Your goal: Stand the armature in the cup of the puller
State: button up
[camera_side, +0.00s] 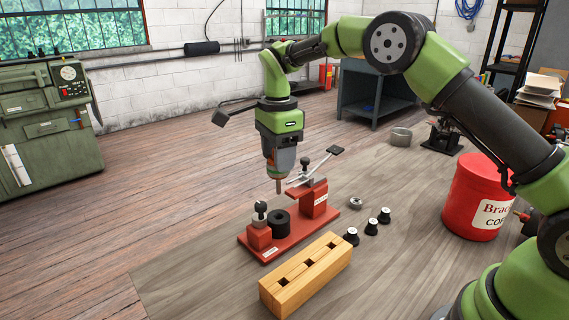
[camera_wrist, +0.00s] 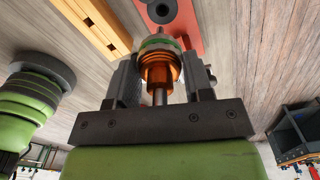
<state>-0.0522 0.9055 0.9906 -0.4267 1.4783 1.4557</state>
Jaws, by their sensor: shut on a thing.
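My gripper (camera_side: 281,158) is shut on the armature, pointing down above the red puller (camera_side: 290,234). In the wrist view the armature (camera_wrist: 160,72) shows copper windings and a steel shaft between the fingers of my gripper (camera_wrist: 161,78). In the side view only the lower shaft of the armature (camera_side: 279,186) shows clearly; it hangs upright. The cup (camera_side: 279,224) is a black cylinder with a hole in its top, on the puller base. The shaft tip is above the cup and apart from it. The cup also shows in the wrist view (camera_wrist: 159,12), beyond the armature.
A clamp with a raised lever (camera_side: 322,165) stands on the puller, close right of my gripper. A black-knobbed post (camera_side: 260,212) is left of the cup. A slotted wooden block (camera_side: 300,278), several small black-and-white parts (camera_side: 371,228), a metal ring (camera_side: 355,203) and a red can (camera_side: 478,195) stand nearby.

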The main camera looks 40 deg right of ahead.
aim_at(278, 192)
jog(key=shift+w+d+f, duration=0.1)
jog(key=shift+w, duration=0.05)
jog(key=shift+f, duration=2.35)
jog(key=shift+f, duration=0.25)
jog(key=shift+f, duration=0.65)
jog(key=shift+f, duration=1.25)
jog(key=shift+f, duration=0.4)
jog(key=shift+f, duration=0.2)
dwell(1.1)
jog(key=o, duration=1.4)
